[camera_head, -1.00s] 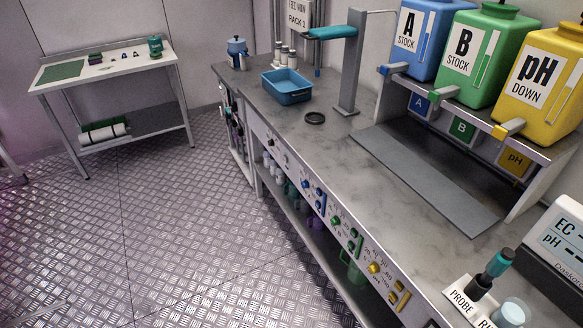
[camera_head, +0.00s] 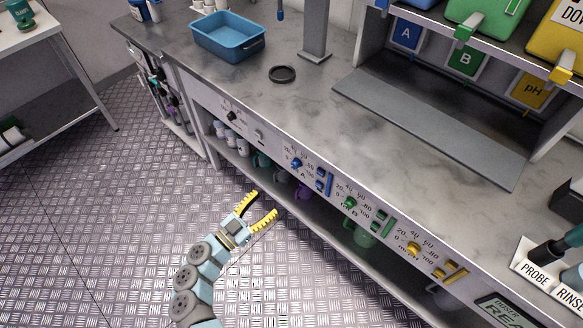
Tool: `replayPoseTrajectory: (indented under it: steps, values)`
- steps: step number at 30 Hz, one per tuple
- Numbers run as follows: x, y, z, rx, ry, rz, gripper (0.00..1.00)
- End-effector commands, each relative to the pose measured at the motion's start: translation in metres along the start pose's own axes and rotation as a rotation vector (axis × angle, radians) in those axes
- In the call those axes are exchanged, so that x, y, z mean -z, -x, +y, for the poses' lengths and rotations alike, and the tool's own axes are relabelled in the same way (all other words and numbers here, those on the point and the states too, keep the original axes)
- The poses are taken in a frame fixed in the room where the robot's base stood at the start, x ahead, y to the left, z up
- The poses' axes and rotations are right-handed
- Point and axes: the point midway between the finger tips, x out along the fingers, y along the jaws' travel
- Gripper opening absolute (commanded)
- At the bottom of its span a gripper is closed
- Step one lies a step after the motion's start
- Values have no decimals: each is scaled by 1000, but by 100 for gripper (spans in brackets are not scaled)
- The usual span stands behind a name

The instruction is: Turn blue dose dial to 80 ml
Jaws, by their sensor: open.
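The blue dose dial (camera_head: 297,164) is a small round knob on the bench's front panel, with a printed scale of numbers around it. Its pointer setting is too small to read. A blue switch block (camera_head: 323,182) sits just to its right. My gripper (camera_head: 263,203) has yellow ridged fingers spread apart with nothing between them. It is over the floor in front of the bench, below and left of the blue dial in the picture, and apart from the panel.
A green dial (camera_head: 350,203) and a yellow dial (camera_head: 413,249) sit further right on the same panel. A blue tub (camera_head: 228,38) and a black ring (camera_head: 282,74) are on the benchtop. Floor before the bench is clear.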

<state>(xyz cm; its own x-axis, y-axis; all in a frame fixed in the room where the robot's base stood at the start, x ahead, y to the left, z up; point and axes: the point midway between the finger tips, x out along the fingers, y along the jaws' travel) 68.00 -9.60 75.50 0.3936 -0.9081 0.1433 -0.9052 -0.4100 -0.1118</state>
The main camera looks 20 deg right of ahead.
Motion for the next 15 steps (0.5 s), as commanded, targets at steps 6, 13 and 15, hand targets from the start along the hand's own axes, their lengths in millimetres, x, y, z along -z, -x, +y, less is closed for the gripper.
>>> replayPoseTrajectory:
  steps: [6,13,15]
  values:
    - [-19,14,-36,29,94,-130,60]
    - [-24,3,-41,33,108,-146,60]
    - [-26,-7,-41,33,108,-145,60]
